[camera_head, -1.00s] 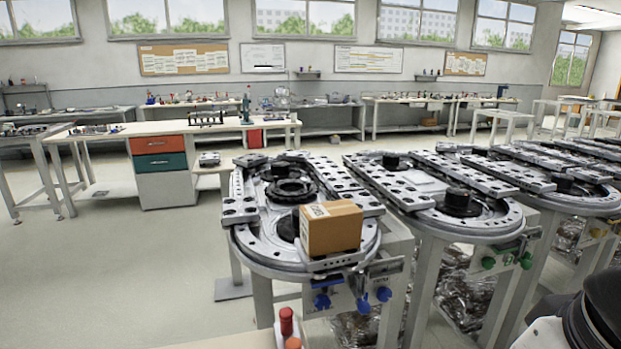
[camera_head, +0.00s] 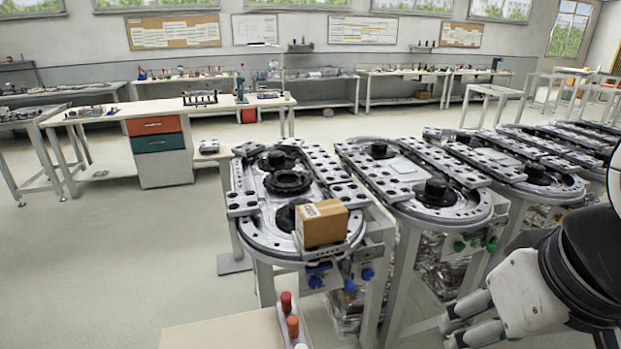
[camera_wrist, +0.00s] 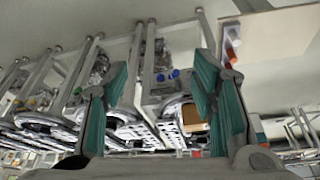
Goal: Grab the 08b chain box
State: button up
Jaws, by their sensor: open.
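A brown cardboard box (camera_head: 321,224) with a white label on its left part sits on the near end of the closest ring track (camera_head: 246,228). Its label text is too small to read. The box also shows in the wrist view (camera_wrist: 193,118), partly hidden behind a finger. My gripper (camera_head: 462,330) is at the lower right of the head view, to the right of the box and well apart from it. In the wrist view my gripper (camera_wrist: 160,85) has its two teal-padded fingers spread wide with nothing between them.
More ring tracks (camera_head: 441,200) stand in a row to the right. A pale table corner (camera_head: 225,333) with red and orange buttons (camera_head: 290,315) lies at the near edge. A workbench with red and teal drawers (camera_head: 158,143) stands behind. The floor at left is clear.

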aim_at(318, 224)
jog(key=i+l+u, duration=0.85)
jog(key=i+l, duration=0.1)
jog(key=l, duration=0.1)
